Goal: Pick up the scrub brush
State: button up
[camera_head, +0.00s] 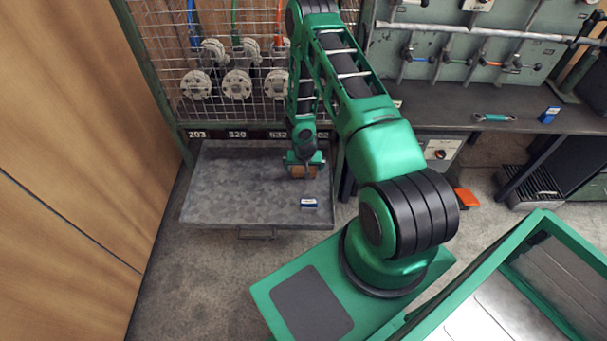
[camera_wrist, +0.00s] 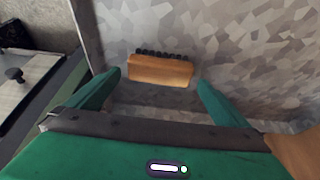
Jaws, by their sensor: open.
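The scrub brush (camera_wrist: 160,70) has a wooden back and dark bristles. It lies on the grey metal tray surface (camera_head: 225,185), with the bristles toward the top of the wrist view. My gripper (camera_wrist: 160,88) is open. In the wrist view its two green fingers stand left and right of the brush's near side, and the brush shows between and just beyond the tips. In the head view my gripper (camera_head: 304,165) is low over the right part of the tray, and the brush (camera_head: 298,172) shows partly under it. I cannot tell whether the fingers touch the brush.
A wire-mesh panel with flanged pipes (camera_head: 237,84) stands behind the tray. A dark bench (camera_head: 450,118) is at the right. The tray's left half is clear.

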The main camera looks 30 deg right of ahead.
aim_at(304, 170)
jog(key=shift+x, duration=1.95)
jog(key=shift+s, duration=0.15)
jog(key=shift+c, duration=0.6)
jog(key=c, duration=1)
jog(key=shift+r, duration=0.1)
jog(key=shift+r, duration=0.55)
notch_tip(304, 170, up, 2)
jog(key=shift+r, duration=0.25)
jog(key=s+a+r, duration=0.1)
jog(key=a+r, duration=0.1)
jog(key=a, duration=0.1)
jog(key=s+a+r, duration=0.1)
jog(key=a+r, duration=0.1)
jog(key=a, duration=0.2)
jog(key=s+a+r, duration=0.1)
jog(key=a+r, duration=0.2)
jog(key=a, duration=0.1)
jog(key=shift+a+r, duration=0.1)
jog(key=shift+a, duration=0.1)
